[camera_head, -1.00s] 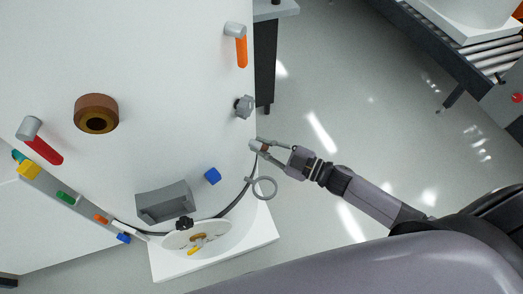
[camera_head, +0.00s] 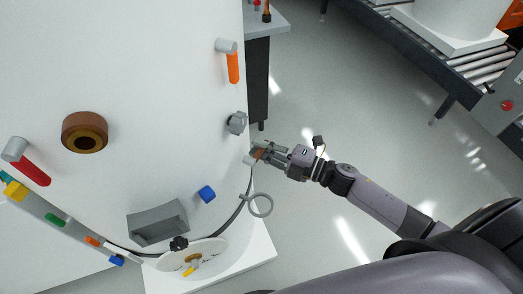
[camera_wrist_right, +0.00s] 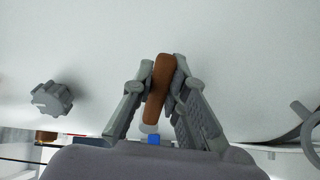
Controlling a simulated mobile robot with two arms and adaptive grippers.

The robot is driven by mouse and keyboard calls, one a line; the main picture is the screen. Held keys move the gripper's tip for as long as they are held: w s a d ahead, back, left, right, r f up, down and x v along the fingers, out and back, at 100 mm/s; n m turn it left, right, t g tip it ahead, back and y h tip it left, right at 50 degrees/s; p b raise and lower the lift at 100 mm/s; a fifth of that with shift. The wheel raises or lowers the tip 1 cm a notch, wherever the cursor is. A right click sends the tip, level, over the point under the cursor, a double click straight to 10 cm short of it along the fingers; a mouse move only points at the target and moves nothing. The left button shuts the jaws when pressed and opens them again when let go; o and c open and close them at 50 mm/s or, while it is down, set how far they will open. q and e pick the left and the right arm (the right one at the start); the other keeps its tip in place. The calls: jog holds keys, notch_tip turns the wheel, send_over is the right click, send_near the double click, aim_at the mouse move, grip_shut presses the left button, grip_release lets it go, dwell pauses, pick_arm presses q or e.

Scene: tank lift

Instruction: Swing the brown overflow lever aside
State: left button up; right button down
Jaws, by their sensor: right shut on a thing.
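The brown overflow lever (camera_head: 259,153) is on the right side of the white tank (camera_head: 150,60), its grey pivot (camera_head: 248,160) against the wall. My right gripper (camera_head: 263,151) is shut on the lever. In the right wrist view the brown handle (camera_wrist_right: 160,80) stands slightly tilted between the two grey fingers, in front of the white tank wall. The fingers partly hide the lever in the head view. My left gripper is not in view.
A grey knob (camera_head: 237,122) and an orange-handled lever (camera_head: 232,66) are above the gripper. A dark-legged table (camera_head: 258,80) stands behind. Open floor lies to the right.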

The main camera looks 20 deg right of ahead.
jog(key=shift+r+n, duration=0.15)
jog(key=shift+n, duration=0.35)
jog(key=c, duration=1.6)
grip_release()
jog(key=shift+r, duration=0.1)
jog(key=shift+o, duration=0.2)
jog(key=shift+s+d, duration=0.1)
jog(key=v, duration=1.1)
jog(key=shift+s+d, duration=0.25)
jog(key=shift+s, duration=0.05)
